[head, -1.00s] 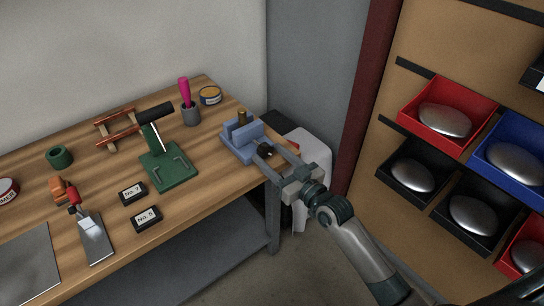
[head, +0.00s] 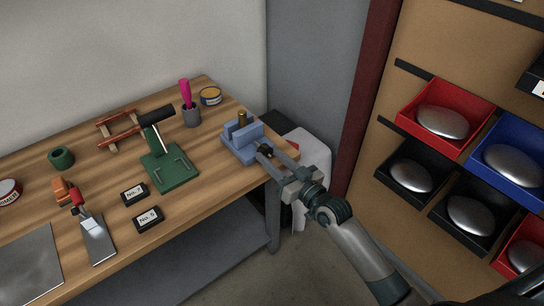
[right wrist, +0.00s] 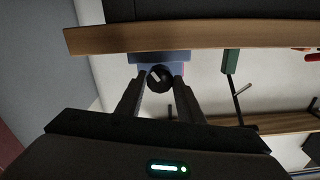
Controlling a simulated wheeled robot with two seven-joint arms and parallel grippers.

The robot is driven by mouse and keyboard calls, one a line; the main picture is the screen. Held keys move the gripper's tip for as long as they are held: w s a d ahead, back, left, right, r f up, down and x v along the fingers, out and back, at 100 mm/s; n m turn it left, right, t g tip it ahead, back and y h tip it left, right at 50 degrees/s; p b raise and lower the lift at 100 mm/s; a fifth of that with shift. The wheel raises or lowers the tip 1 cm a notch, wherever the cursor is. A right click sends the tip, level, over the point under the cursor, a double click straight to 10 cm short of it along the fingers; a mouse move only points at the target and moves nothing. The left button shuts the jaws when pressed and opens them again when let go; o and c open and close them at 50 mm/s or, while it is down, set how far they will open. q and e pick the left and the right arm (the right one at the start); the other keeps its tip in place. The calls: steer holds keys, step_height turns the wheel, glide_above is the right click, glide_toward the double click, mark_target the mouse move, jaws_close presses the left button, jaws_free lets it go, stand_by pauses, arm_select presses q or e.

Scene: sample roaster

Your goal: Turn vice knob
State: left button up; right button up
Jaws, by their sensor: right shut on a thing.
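The blue vice (head: 242,143) stands at the right end of the wooden workbench, with a brass-coloured piece (head: 242,118) upright at its back. Its round black knob (head: 263,150) faces the bench's right edge. In the right wrist view the knob (right wrist: 160,79) shows a pale mark, with the blue vice body (right wrist: 150,58) behind it. My right gripper (head: 268,153) reaches in from the right and is shut on the knob, one finger on each side. The fingers (right wrist: 159,85) also show in the right wrist view. My left gripper is not in view.
Shelves with red, blue and black bins (head: 440,105) stand at the right.

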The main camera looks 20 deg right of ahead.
steer(key=o, duration=1.1)
steer(key=shift+c, duration=0.2)
arm_select(q)
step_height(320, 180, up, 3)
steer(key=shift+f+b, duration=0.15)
steer(key=shift+b, duration=0.25)
arm_select(e)
steer(key=v, duration=1.7)
steer(key=shift+s, duration=0.2)
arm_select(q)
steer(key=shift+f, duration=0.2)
arm_select(e)
steer(key=shift+d, duration=0.1)
